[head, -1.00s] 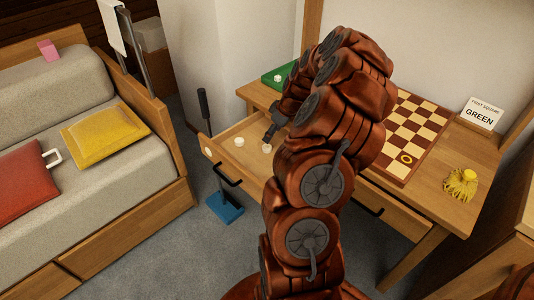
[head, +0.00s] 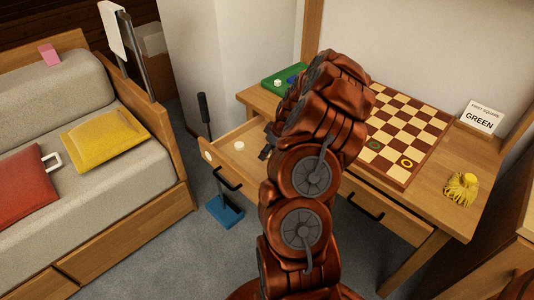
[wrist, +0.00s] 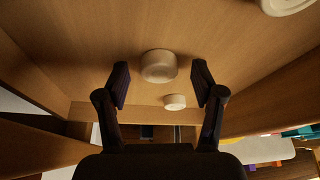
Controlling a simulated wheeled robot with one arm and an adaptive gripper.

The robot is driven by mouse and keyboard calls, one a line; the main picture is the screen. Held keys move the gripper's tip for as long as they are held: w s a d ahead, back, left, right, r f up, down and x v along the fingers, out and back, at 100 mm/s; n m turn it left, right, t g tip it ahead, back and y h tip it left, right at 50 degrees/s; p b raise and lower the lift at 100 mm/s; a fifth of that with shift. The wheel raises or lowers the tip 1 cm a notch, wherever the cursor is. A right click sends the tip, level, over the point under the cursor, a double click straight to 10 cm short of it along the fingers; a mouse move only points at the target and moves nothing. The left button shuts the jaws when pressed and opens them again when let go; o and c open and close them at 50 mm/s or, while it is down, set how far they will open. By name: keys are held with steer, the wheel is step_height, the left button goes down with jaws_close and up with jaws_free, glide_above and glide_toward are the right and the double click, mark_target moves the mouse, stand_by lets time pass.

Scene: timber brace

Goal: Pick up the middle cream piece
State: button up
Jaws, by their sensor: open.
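In the wrist view, three round cream pieces show: a larger-looking one (wrist: 158,66) in the middle, a smaller-looking one (wrist: 175,102) below it, and one (wrist: 290,5) cut off at the top right. My gripper (wrist: 161,82) is open and empty, with one finger on each side of the middle cream piece in the picture. I cannot tell how far the fingertips are from it. In the head view, one cream piece (head: 239,146) lies in the open drawer (head: 225,160). My gripper (head: 266,148) is mostly hidden by my arm there.
The drawer's walls surround the pieces. A bed with cushions (head: 105,138) stands at left.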

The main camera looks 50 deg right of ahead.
steer(key=c, duration=0.9)
steer(key=shift+r, duration=0.1)
steer(key=shift+c, duration=0.2)
